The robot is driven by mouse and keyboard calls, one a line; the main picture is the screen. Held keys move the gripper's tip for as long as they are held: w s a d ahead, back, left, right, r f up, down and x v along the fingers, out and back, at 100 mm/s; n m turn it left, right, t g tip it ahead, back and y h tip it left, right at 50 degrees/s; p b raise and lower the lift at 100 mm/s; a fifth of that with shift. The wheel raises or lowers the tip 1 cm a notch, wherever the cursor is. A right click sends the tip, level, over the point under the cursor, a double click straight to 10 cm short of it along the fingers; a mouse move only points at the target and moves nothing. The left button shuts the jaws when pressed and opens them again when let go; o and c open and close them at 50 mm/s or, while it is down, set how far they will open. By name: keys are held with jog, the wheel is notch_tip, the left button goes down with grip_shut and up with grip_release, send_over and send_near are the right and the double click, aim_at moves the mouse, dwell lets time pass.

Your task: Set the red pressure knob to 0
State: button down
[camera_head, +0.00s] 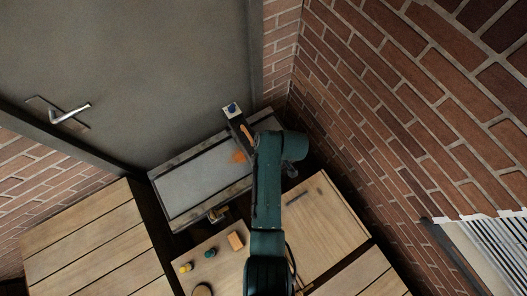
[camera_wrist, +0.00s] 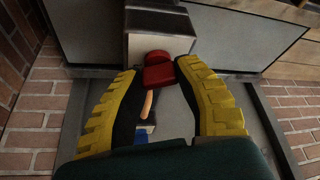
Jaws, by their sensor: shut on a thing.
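The red pressure knob (camera_wrist: 157,74) sits at the front of a pale block-like part of the press (camera_wrist: 160,45) in the wrist view. My gripper (camera_wrist: 158,69) has its two yellow ridged fingers on either side of the knob, shut on it. The knob's setting and any marks cannot be read. An orange-brown handle (camera_wrist: 147,104) and a blue part (camera_wrist: 141,136) show between the fingers. In the head view the press (camera_head: 237,122) stands beyond my green arm, with a blue spot on top. The knob and my fingertips are hidden there.
A grey-topped table (camera_head: 190,185) stands against a grey door (camera_head: 130,70). A brick wall (camera_head: 400,100) is close on the right. A wooden surface nearer me holds an orange block (camera_head: 236,240) and small yellow (camera_head: 186,267) and green (camera_head: 210,253) items.

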jog(key=n+g+b, duration=0.1)
jog(key=n, duration=0.1)
jog(key=n+b, duration=0.1)
jog(key=n, duration=0.1)
jog(key=shift+f+g+y+b, duration=0.35)
jog(key=shift+g+y, duration=0.05)
jog(key=shift+r+n+g+b, duration=0.1)
jog(key=shift+n+g+b, duration=0.4)
jog(key=shift+n+b, duration=0.7)
jog(key=shift+n, duration=0.4)
jog(key=c, duration=0.7)
grip_release()
jog(key=shift+a+r, duration=0.1)
jog(key=shift+r, duration=0.1)
jog(key=v, duration=1.2)
